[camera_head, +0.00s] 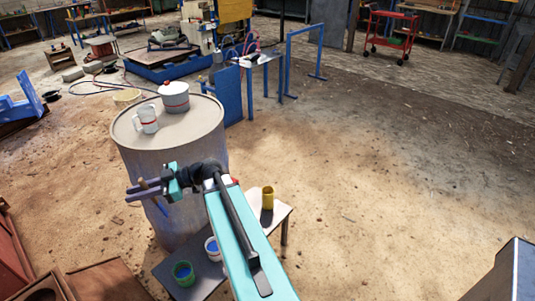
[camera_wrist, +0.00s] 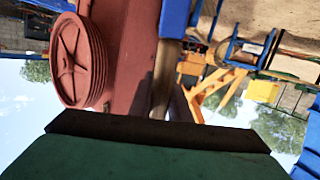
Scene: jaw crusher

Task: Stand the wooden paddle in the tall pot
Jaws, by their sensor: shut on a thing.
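My gripper (camera_head: 136,191) is in front of the upper side of the large drum, below its top rim in the picture. Its jaws are shut on a brown wooden piece, the wooden paddle (camera_head: 150,189), of which only a short part shows. In the wrist view the paddle (camera_wrist: 163,80) shows as a brown strip running up from behind the dark edge; its ends are hidden. On the drum top stand a lidded white pot (camera_head: 174,97) with a red band and a white mug-like vessel (camera_head: 146,118) with a red band. I cannot tell which vessel is the tall pot.
The drum (camera_head: 185,137) stands left of my arm. Open dirt floor lies to the right. A blue frame (camera_head: 304,50) stands behind.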

